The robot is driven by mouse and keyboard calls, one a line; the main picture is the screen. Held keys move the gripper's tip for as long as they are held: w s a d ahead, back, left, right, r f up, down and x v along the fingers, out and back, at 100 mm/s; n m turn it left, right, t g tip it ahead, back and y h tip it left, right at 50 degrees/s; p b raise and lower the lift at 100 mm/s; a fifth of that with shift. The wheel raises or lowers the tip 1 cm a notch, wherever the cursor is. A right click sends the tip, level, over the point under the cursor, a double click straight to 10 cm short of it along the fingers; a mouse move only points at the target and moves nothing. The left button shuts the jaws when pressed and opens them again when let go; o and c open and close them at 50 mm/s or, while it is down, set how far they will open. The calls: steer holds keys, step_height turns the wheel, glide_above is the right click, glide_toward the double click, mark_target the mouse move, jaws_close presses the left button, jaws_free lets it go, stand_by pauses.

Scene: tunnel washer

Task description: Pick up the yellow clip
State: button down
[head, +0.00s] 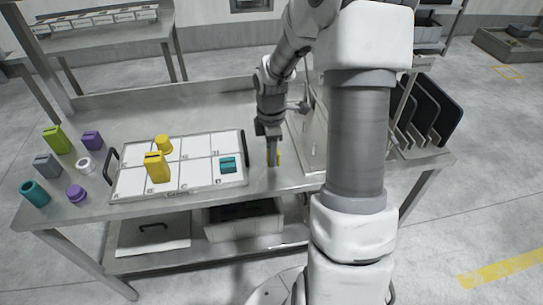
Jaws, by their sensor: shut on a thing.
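My gripper (273,159) points down at the bench, just right of the white tray. It is shut on a narrow yellow piece, the yellow clip (279,155), which shows only in part beside the fingers. I cannot tell whether the clip touches the bench top. Two other yellow things are on the tray: an upright block (157,168) and a short round piece (164,144) behind it.
The tray (205,186) has marked cells, black handles and a teal piece (227,164). Green, grey, purple, white and teal parts stand left of it. A black rack (432,110) is at right. The bench (200,108) behind the tray is clear.

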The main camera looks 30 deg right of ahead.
step_height(320, 180, up, 16)
steer(key=p, duration=0.3)
stand_by(0.5)
